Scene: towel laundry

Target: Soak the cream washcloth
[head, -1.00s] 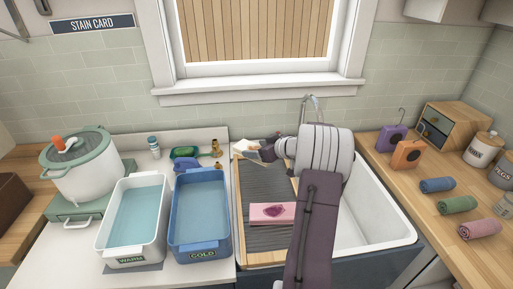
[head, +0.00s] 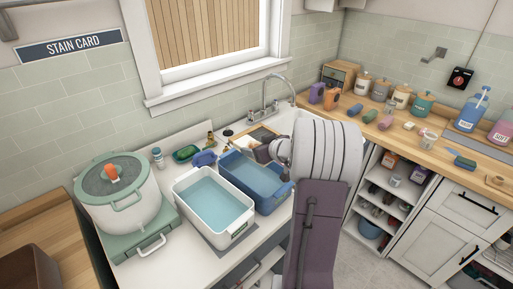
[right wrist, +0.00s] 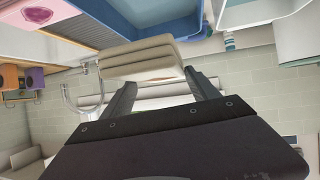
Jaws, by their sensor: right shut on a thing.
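The cream washcloth (right wrist: 140,58) is folded in a thick pad and held between the fingers of my right gripper (right wrist: 160,80). The blue tub (head: 268,203) holds water. The white tub (head: 208,232), also with water, stands to its left. Parts of the blue tub (right wrist: 150,18) and white tub (right wrist: 240,14) show in the right wrist view. My left gripper is not in view.
A white pot with a green lid (head: 118,200) stands left of the tubs. The sink with its faucet (head: 277,90) is behind my right arm. Bottles and rolled cloths line the right counter.

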